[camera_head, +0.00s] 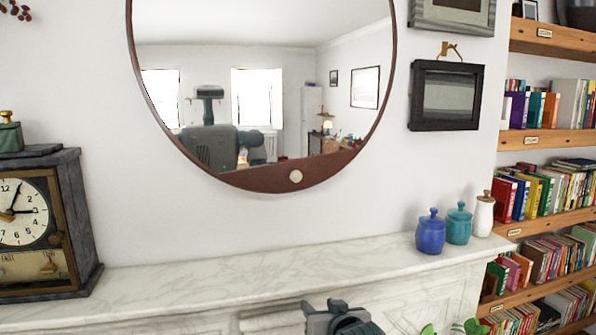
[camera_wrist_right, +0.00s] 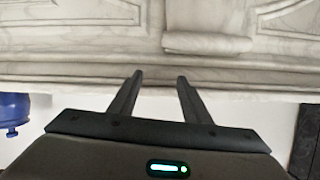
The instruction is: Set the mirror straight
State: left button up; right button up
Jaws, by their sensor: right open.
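The round mirror (camera_head: 262,70) hangs on the white wall in the head view, its top cut off by the frame. Its brown rim (camera_head: 245,180) widens into a wooden segment at the bottom. A pale round knob (camera_head: 295,176) on that segment sits right of the mirror's lowest point, and the segment reaches higher on the right, so the mirror looks turned. My right gripper (camera_head: 325,307) is low in front of the mantel, below and apart from the mirror. In the right wrist view the gripper (camera_wrist_right: 160,76) is open and empty. My left gripper is not in view.
The marble mantel (camera_head: 210,275) runs below the mirror, its middle clear. A clock (camera_head: 35,220) stands at left. Blue (camera_head: 430,233), teal (camera_head: 459,225) and white (camera_head: 483,215) jars stand at right. A dark frame (camera_head: 446,95) hangs right of the mirror. Bookshelves (camera_head: 550,140) fill the far right.

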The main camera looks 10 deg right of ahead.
notch_tip(320, 180, up, 27)
jog(key=m+t+p, duration=0.1)
jog(key=t, duration=0.3)
jog(key=shift+w+a, duration=0.2)
jog(key=shift+w, duration=0.2)
jog(key=shift+r, duration=0.1)
